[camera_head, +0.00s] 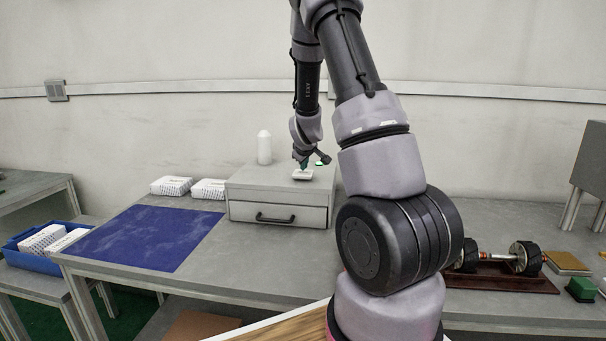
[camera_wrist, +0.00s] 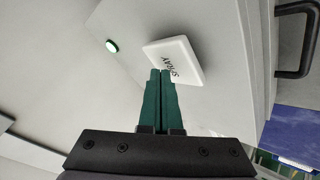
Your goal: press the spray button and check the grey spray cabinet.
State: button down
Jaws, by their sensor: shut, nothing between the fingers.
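The grey spray cabinet (camera_head: 246,209) stands on the table against the back, with a drawer front and a black handle (camera_head: 274,217). The drawer looks closed. On its top is the white spray button (camera_head: 302,174), which shows in the wrist view as a white plate marked "SPRAY" (camera_wrist: 182,57).
A white bottle (camera_head: 264,147) stands on or behind the cabinet. A blue mat (camera_head: 148,237) lies clear to the left, with white packs (camera_head: 171,186) behind it. A blue crate (camera_head: 40,262) stands far left. A wheeled shaft assembly (camera_head: 500,257) lies at right.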

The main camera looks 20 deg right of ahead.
aim_at(304, 173)
jog(key=shift+f, duration=0.8)
dwell(0.7)
jog(key=shift+r, duration=1.2)
jog(key=shift+r, duration=0.1)
jog(key=shift+r, duration=2.45)
